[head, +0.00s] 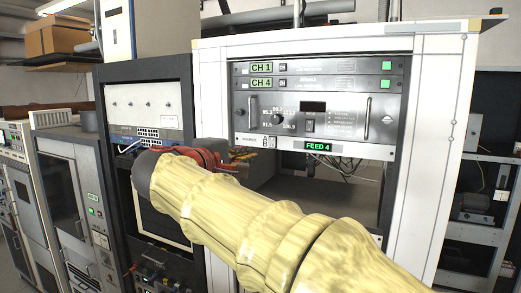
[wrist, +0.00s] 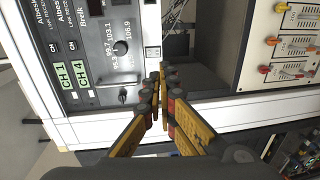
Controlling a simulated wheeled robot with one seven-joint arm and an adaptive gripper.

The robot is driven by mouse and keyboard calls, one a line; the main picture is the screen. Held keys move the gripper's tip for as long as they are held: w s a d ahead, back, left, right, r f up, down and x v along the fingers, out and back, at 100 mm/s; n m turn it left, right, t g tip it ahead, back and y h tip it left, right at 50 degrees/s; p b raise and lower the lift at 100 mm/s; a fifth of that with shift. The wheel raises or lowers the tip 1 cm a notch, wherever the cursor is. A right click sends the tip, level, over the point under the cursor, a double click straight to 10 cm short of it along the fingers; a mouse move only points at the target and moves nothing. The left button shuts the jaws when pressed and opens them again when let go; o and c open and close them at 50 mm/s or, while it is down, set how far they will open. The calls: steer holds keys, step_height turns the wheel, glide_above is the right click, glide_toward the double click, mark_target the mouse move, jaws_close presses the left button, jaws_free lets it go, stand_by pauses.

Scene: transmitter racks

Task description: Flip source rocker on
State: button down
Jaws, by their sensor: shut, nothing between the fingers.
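The source strip (head: 252,140), with its small A/B label, runs under the receiver panel in the white rack. The A/B label also shows in the wrist view (wrist: 153,52). I cannot make out the rocker itself; the fingers may cover it.
The receiver panel (head: 330,106) has a knob (wrist: 118,55), a dark display and protruding handles. CH 1 (head: 261,68) and CH 4 (head: 261,83) panels sit above it. A green FEED 4 label (head: 319,147) is to the right. Below is an open bay with loose cables (head: 340,166).

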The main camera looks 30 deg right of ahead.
mark_target(273, 147)
steer(key=p+x, duration=0.4)
steer(key=x, duration=1)
steer(key=shift+f, duration=0.1)
steer(key=b, duration=0.4)
steer(key=shift+w+d+t+h, duration=0.2)
steer(key=shift+d+t+h, duration=0.1)
steer(key=shift+h, duration=0.1)
steer(key=shift+f, duration=0.1)
